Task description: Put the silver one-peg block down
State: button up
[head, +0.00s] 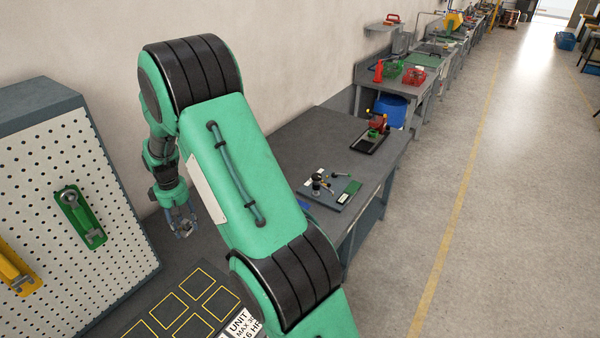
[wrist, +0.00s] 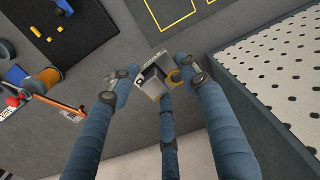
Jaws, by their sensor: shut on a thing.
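The silver one-peg block (wrist: 150,83) sits between the finger pads of my gripper (wrist: 158,78) in the wrist view. The fingers are shut on it, and a yellowish round part shows at its right side. In the head view my gripper (head: 184,229) hangs beside the pegboard, over the grey bench; the block is too small there to make out clearly. The bench top carries yellow outlined rectangles (head: 195,284), which also show at the top of the wrist view (wrist: 168,10). I cannot tell how high the block is above the bench.
The white pegboard (head: 85,235) stands on the left with a green holder (head: 80,216) and a yellow holder (head: 14,268). In the wrist view an orange spool (wrist: 46,80) and dark blue trays (wrist: 22,52) lie left. Another bench (head: 300,140) stands beyond my arm.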

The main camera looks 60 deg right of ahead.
jog(key=w+d+f+m, duration=0.1)
jog(key=w+d+f, duration=0.3)
jog(key=w+d, duration=0.5)
jog(key=w+d+f+m+p, duration=0.1)
jog(key=w+d+f, duration=0.3)
jog(key=w+d, duration=0.5)
jog(key=shift+d, duration=1.25)
jog(key=shift+s, duration=0.1)
jog(key=shift+f, duration=3.15)
jog(key=shift+f, duration=1.85)
jog(key=shift+f, duration=0.2)
